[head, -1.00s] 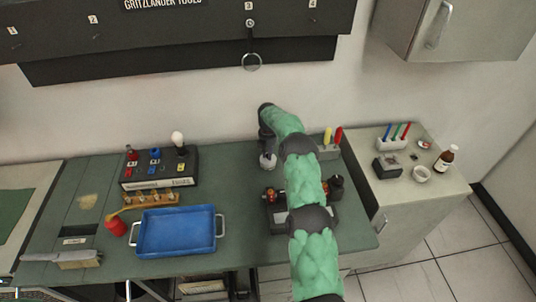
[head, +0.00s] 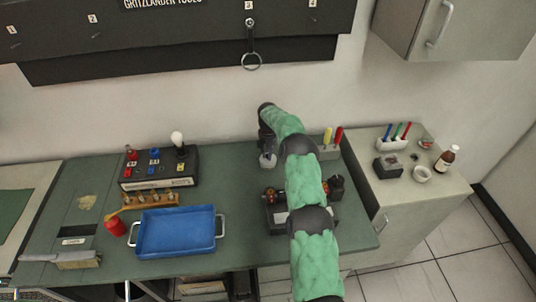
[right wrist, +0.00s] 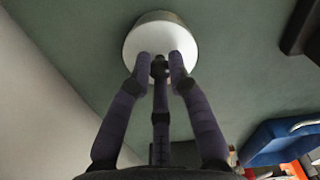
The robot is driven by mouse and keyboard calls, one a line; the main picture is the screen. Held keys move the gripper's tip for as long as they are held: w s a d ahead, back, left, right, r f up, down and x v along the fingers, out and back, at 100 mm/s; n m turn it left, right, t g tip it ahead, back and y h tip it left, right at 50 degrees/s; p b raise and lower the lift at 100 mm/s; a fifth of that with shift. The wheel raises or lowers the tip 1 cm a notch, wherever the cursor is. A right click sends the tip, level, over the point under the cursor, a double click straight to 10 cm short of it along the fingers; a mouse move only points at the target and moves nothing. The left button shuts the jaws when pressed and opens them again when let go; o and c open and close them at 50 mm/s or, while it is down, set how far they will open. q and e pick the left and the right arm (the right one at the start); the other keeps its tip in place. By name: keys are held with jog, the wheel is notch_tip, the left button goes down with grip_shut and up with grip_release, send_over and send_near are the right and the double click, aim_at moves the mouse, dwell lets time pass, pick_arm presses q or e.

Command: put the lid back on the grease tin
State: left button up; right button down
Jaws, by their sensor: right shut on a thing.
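My right gripper (head: 266,155) is over the back of the green bench, pointing down. In the right wrist view its fingers (right wrist: 160,64) are closed together at the middle of a round, white-faced piece (right wrist: 147,42) with a grey-beige side, which looks like the grease tin's lid or the lidded tin. In the head view only a small pale part of it shows below the gripper. The fingers hide its centre, and I cannot tell whether a separate tin is under it or whether it touches the bench. My left gripper is not in view.
A dark fixture (head: 274,213) stands partly behind my arm. A screwdriver holder (head: 328,153) is to the right.

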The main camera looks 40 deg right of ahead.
jog(key=shift+f+b, duration=0.2)
jog(key=shift+b, duration=0.4)
dwell(0.9)
dwell(0.3)
jog(key=c, duration=0.6)
grip_release()
jog(key=shift+r, duration=0.1)
jog(key=shift+r+p, duration=1.5)
jog(key=shift+r, duration=1.9)
grip_shut()
